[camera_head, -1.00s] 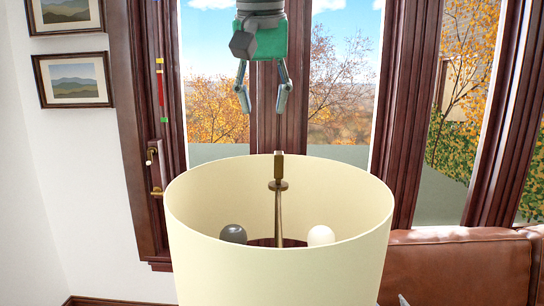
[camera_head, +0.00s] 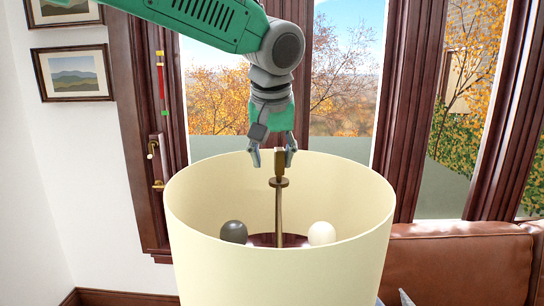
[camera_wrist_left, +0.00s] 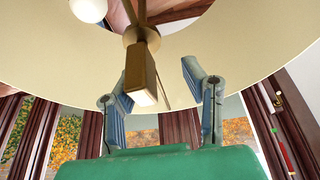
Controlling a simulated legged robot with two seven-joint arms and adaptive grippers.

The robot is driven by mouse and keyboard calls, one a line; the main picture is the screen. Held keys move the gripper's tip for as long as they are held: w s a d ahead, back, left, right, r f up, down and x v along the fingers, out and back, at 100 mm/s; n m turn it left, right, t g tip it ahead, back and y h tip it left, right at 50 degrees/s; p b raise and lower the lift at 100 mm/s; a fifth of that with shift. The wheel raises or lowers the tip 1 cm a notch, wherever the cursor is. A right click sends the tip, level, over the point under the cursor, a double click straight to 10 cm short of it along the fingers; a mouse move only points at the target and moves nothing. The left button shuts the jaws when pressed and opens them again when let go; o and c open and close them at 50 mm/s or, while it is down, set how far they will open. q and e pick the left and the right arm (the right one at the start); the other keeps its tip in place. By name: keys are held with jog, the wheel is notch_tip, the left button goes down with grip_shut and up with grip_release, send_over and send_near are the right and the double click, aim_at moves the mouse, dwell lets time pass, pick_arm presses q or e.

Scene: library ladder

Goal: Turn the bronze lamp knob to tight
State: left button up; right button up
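The bronze lamp knob (camera_head: 279,163) is a flat upright piece on top of the stem, above a round disc in the middle of the cream lampshade (camera_head: 290,268). My left gripper (camera_head: 272,157) points down from above, its open fingers on either side of the knob's upper part. In the left wrist view, the knob (camera_wrist_left: 141,72) is close to the left finger, and a wider gap separates it from the right finger of the gripper (camera_wrist_left: 157,82). Whether a finger touches it, I cannot tell. My right gripper does not show.
Inside the shade are a dark bulb (camera_head: 233,232) and a white bulb (camera_head: 321,233). The shade's rim surrounds the stem. Behind stands a dark wood window frame (camera_head: 152,120). A brown leather sofa (camera_head: 460,265) is at the right. A red, yellow and green strip (camera_head: 161,85) hangs on the frame.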

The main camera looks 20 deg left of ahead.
pick_arm(q)
jog(key=shift+s+d+r, duration=0.1)
jog(key=shift+d+r, duration=0.05)
jog(key=shift+d, duration=0.2)
jog(key=c, duration=0.6)
jog(key=shift+d+r, duration=0.1)
jog(key=shift+d, duration=0.65)
grip_shut()
jog(key=shift+a, duration=0.5)
jog(key=m, duration=0.1)
jog(key=m+h, duration=0.1)
jog(key=m, duration=0.1)
jog(key=shift+d+r, duration=0.15)
jog(key=shift+d, duration=0.1)
jog(key=shift+a+m+h, duration=0.1)
jog(key=shift+m+h, duration=0.4)
jog(key=shift+m, duration=0.4)
jog(key=m, duration=0.2)
jog(key=m+h, duration=0.1)
jog(key=m, duration=0.1)
jog(key=shift+r+m+h, duration=0.1)
jog(key=shift+m+h, duration=0.2)
jog(key=m+g+h, duration=0.1)
jog(key=m, duration=0.3)
jog(key=shift+m+g+h, duration=0.5)
jog(key=shift+m+g, duration=0.4)
jog(key=shift+m, duration=1.3)
